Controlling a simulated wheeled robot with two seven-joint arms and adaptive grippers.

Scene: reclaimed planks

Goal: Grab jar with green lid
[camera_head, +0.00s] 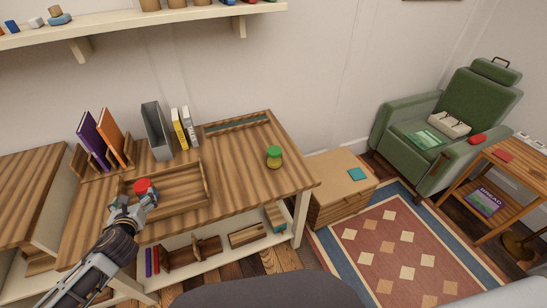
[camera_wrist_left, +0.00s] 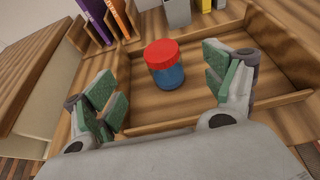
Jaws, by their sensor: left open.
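The jar with a green lid (camera_head: 274,156) stands upright on the right part of the wooden desk (camera_head: 236,165). Its body looks yellowish. My left gripper (camera_head: 138,203) is over the left part of the desk, well to the left of that jar. A jar with a red lid (camera_wrist_left: 165,64) and a blue body is in the wooden tray, and it also shows in the head view (camera_head: 142,186). In the left wrist view my left gripper (camera_wrist_left: 166,92) is open, with its green-padded fingers on either side of the red-lidded jar, not closed on it. The green-lidded jar is not in the wrist view.
The shallow wooden tray (camera_head: 199,177) lies left of the green-lidded jar. Books (camera_head: 97,141) and a grey file holder (camera_head: 156,131) stand along the back. A shelf (camera_head: 160,21) hangs above. The desk around the green-lidded jar is clear.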

